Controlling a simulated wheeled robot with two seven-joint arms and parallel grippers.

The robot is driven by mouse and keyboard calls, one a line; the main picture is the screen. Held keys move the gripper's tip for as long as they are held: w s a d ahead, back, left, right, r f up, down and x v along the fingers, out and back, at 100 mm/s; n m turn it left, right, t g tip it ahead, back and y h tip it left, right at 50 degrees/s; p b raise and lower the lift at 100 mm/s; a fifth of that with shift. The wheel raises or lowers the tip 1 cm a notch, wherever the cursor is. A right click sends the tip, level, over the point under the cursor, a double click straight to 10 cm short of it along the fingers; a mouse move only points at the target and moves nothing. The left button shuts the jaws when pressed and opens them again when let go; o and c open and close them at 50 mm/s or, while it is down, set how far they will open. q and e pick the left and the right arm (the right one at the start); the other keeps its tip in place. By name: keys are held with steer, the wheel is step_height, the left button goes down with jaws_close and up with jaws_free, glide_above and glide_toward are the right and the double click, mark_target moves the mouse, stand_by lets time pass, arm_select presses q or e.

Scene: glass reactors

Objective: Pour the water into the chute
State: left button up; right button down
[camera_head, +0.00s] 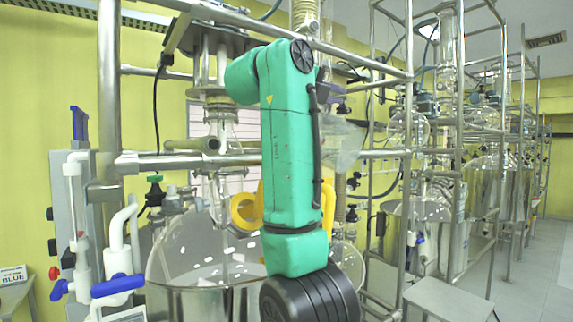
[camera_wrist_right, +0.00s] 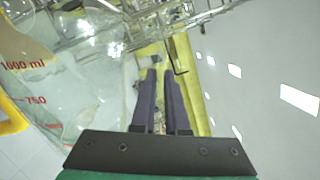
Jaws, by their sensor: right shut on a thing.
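My right gripper (camera_wrist_right: 160,75) shows in the right wrist view as two dark fingers close together. It is shut on a clear glass measuring vessel (camera_wrist_right: 75,100) with red marks "1000 ml" and "750", whose wall fills the left side there; the grip point itself is unclear. Any water in it is hard to make out. In the head view my green right arm stands in the middle and hides much of the reactor. A yellow curved part (camera_head: 245,210) shows behind it, and a yellow part (camera_wrist_right: 12,117) shows at the wrist view's left edge. I cannot tell whether either is the chute. My left gripper is not in view.
A glass and steel reactor vessel (camera_head: 192,255) stands behind my arm, inside a frame of steel tubes (camera_head: 108,100). White pipes with blue valve handles (camera_head: 118,286) are at the left. More glass reactors (camera_head: 480,165) line the right, with a clear aisle (camera_head: 530,270) beyond.

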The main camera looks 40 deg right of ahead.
steer(key=shift+w+r+n, duration=0.3)
steer(key=shift+r, duration=0.05)
stand_by(0.7)
